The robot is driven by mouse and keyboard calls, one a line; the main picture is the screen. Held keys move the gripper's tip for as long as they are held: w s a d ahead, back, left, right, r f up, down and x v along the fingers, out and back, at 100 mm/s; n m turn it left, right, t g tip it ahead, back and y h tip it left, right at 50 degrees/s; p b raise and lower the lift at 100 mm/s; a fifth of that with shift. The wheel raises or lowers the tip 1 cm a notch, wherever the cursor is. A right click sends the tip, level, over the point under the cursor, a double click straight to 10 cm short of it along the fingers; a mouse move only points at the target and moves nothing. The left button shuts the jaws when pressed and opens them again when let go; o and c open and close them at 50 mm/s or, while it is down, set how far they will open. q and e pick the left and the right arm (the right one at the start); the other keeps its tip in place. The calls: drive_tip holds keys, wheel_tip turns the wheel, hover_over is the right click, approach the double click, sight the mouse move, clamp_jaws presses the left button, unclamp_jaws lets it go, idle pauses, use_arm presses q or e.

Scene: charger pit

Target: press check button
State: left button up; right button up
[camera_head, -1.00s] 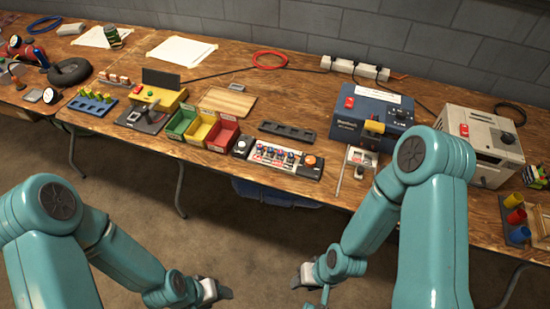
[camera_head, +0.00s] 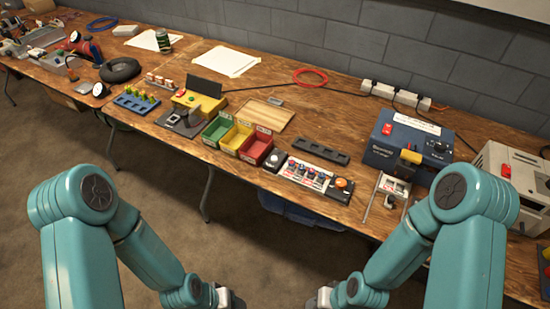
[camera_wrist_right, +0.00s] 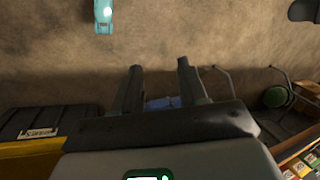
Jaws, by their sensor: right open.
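I cannot tell for certain which part is the check button. A yellow box (camera_head: 207,103) with small buttons and a dark upright panel (camera_head: 203,87) stands on the left half of the bench. A black box with a round orange-red button (camera_head: 341,183) sits at the right end of a control strip (camera_head: 305,173) near the front edge. My left gripper (camera_head: 232,299) is low at the bottom of the head view, short of the bench, its jaws unclear. My right gripper (camera_head: 316,300) is also low there. The right wrist view shows its two fingers (camera_wrist_right: 160,85) apart and empty, above the floor.
Green, yellow and red bins (camera_head: 238,138) stand left of the strip. A blue power box (camera_head: 405,145) and a pale box (camera_head: 512,180) are at the right. A red cable ring (camera_head: 309,78) lies at the back. Floor separates both grippers from the bench.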

clamp_jaws()
idle(1.9)
